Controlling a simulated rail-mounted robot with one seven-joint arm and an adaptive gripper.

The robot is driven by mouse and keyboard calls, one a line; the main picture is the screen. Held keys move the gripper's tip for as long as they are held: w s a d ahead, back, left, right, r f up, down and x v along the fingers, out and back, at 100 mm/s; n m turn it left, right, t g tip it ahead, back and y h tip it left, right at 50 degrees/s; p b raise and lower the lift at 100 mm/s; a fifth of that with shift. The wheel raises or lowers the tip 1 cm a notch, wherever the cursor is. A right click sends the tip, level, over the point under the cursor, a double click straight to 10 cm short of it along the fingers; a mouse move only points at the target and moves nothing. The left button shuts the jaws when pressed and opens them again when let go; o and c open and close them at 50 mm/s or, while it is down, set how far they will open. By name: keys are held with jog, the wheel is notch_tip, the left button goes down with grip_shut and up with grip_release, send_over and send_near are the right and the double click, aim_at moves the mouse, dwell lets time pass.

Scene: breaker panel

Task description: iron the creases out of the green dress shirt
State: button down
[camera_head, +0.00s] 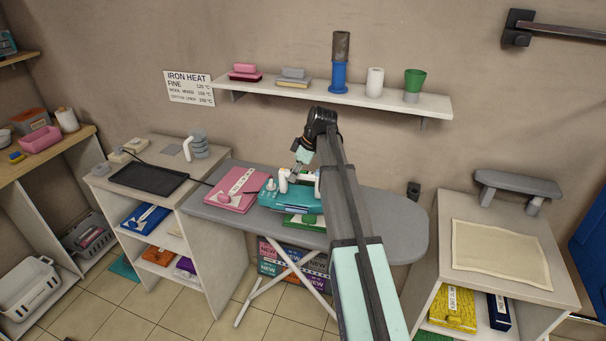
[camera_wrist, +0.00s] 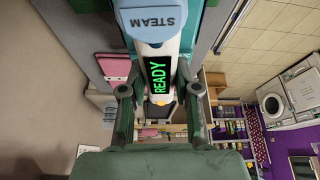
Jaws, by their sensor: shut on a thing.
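The teal iron (camera_head: 290,203) sits over the green shirt (camera_head: 306,227) on the grey ironing board (camera_head: 395,225). Only the shirt's front part shows; the iron hides the rest, and any creases are too small to tell. My gripper (camera_head: 304,180) comes down from above and is shut on the iron's white handle. In the wrist view the fingers of my gripper (camera_wrist: 159,95) stand on both sides of the handle of the iron (camera_wrist: 145,45). The handle has a blue STEAM button and a green READY display. I cannot tell whether the soleplate touches the shirt.
A folded pink garment (camera_head: 229,196) with a label lies left of the iron. The right of the board is clear. A wall sign (camera_head: 189,88) lists iron heats. A shelf (camera_head: 400,102) runs above. A black tray (camera_head: 148,179) lies on the left cabinet; a cream cloth (camera_head: 500,255) lies right.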

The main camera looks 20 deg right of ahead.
jog(key=shift+w+a, duration=0.15)
jog(key=shift+a, duration=0.15)
jog(key=shift+w+r+p, duration=0.15)
jog(key=shift+r+p, duration=0.15)
jog(key=shift+r, duration=0.05)
jog(key=shift+d+r+p, duration=0.1)
jog(key=shift+r+p, duration=0.75)
jog(key=shift+r, duration=1.45)
